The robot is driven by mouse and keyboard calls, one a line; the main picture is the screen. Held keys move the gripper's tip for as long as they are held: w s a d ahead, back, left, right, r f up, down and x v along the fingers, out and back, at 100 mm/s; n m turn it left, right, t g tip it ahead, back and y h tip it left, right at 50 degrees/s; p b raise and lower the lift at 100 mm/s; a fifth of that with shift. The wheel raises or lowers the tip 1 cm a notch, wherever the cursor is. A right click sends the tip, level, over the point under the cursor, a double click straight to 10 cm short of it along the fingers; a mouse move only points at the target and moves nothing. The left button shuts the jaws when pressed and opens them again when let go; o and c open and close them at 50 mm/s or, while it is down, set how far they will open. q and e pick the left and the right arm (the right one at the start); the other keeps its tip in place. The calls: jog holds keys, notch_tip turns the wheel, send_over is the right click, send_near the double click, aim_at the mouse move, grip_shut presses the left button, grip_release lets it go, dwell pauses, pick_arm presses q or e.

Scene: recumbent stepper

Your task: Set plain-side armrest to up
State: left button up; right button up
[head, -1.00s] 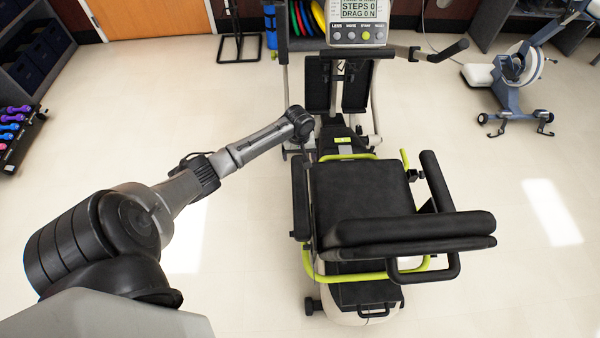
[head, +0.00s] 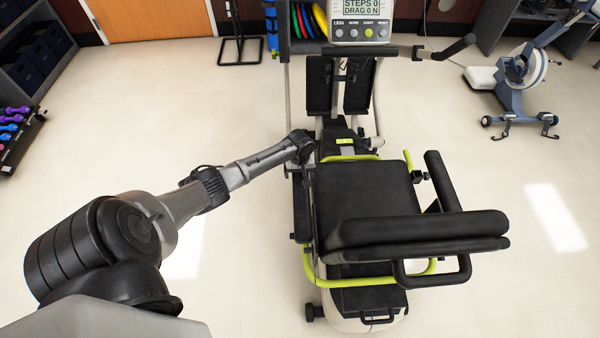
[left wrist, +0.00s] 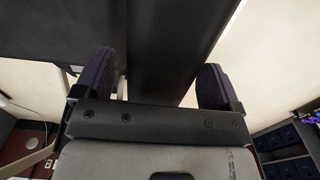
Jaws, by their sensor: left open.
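The recumbent stepper's black seat (head: 362,200) is in the middle of the head view. The armrest without a lime lever (head: 301,212), a dark bar, lies low along the seat's left side. The other armrest (head: 443,182) is on the right, near a lime lever (head: 408,160). My left gripper (head: 308,160) is at the front end of the left armrest, its fingers mostly hidden by my wrist. In the left wrist view, my left gripper (left wrist: 158,82) is open, with a dark bar (left wrist: 160,60) between its fingers; I cannot tell whether they touch it. My right gripper is not in view.
The padded backrest (head: 420,230) and lime frame (head: 310,262) are at the near end. The console (head: 360,22) and pedals (head: 356,85) are at the far end. A blue exercise machine (head: 515,85) stands back right. The floor left of the stepper is clear.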

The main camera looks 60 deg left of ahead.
pick_arm(q)
jog(key=c, duration=1.3)
jog(key=shift+r, duration=0.1)
